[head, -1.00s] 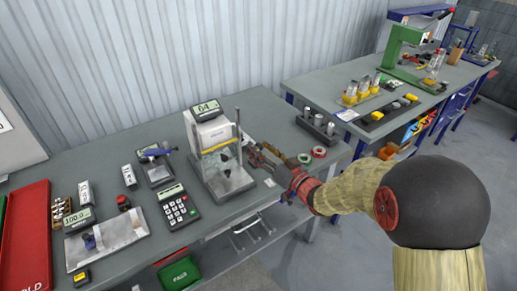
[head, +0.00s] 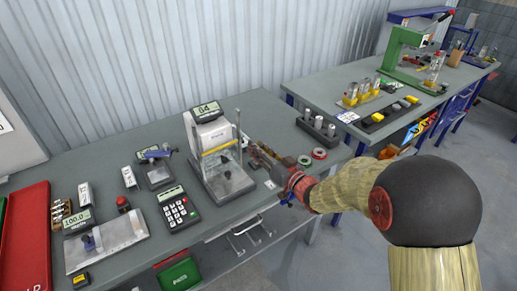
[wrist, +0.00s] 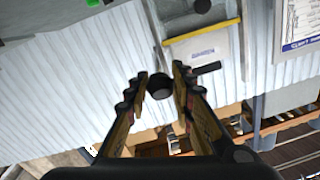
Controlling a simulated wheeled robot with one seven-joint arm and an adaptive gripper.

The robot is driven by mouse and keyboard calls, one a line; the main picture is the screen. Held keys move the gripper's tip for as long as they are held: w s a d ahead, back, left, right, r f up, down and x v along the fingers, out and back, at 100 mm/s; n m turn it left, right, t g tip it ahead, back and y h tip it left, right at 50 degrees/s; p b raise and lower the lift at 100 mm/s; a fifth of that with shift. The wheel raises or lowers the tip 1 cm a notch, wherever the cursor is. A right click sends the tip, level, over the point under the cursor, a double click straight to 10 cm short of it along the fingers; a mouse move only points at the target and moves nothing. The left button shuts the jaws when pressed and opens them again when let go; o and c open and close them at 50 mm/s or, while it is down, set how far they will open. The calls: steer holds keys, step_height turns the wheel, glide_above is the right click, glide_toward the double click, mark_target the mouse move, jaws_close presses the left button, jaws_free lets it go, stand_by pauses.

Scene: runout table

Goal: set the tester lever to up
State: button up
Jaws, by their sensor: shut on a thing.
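The tester (head: 222,178) stands on the grey bench, with a display on top, two upright posts and a yellow bar across its front. It also shows in the wrist view, where its yellow bar (wrist: 203,32) is close by. My gripper (head: 256,152) is at the tester's right side. In the wrist view, a round black knob (wrist: 159,87), which looks like the end of the tester lever, sits between the fingers of my gripper (wrist: 160,76). The gripper is shut on it. The lever's arm is hidden, so its angle cannot be told.
Red and green tape rolls (head: 319,153) and a block with grey cylinders (head: 316,126) lie right of my gripper. A keypad (head: 177,209) and a small stand (head: 155,168) are to the left. A second bench (head: 330,88) stands behind on the right.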

jaws_close()
steer(key=shift+r, duration=0.15)
